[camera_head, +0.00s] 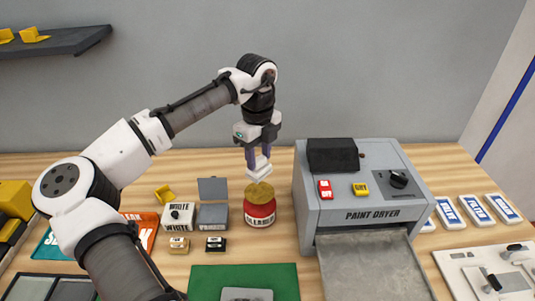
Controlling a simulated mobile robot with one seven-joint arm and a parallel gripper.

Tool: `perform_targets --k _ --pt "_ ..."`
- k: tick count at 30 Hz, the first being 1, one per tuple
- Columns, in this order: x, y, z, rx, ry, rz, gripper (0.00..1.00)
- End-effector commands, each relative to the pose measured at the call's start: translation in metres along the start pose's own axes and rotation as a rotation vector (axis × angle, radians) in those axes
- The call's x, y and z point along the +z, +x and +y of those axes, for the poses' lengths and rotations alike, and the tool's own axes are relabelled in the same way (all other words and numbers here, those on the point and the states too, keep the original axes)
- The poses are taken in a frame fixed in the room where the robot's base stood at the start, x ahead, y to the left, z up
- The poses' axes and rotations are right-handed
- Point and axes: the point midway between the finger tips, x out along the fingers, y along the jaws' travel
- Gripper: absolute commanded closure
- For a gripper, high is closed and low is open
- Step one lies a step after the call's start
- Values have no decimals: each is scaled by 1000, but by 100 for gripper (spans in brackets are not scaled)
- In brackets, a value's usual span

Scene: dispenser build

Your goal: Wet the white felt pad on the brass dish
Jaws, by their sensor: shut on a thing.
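My gripper (259,157) points down in the middle of the view, shut on a small white block, which looks like the white felt pad (259,172). The block is slightly tilted. Directly below it is the round brass dish (260,193), on top of a red can (260,212) with a pale label. The block's lower end is at the dish's far edge in the picture. I cannot tell whether it touches the dish or hangs just above it.
A grey paint dryer (345,217) stands close right of the can. A white box (178,215), a grey open-lidded box (213,215) and two small blocks are to the left. A green mat (205,280) lies in front. Filter packs (477,209) lie far right.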

Motion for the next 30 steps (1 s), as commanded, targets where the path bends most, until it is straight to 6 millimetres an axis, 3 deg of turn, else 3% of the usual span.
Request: perform_targets --k 18,30 --pt "0 55 0 0 1 -1 79" --pt "0 58 0 -2 1 -1 79"
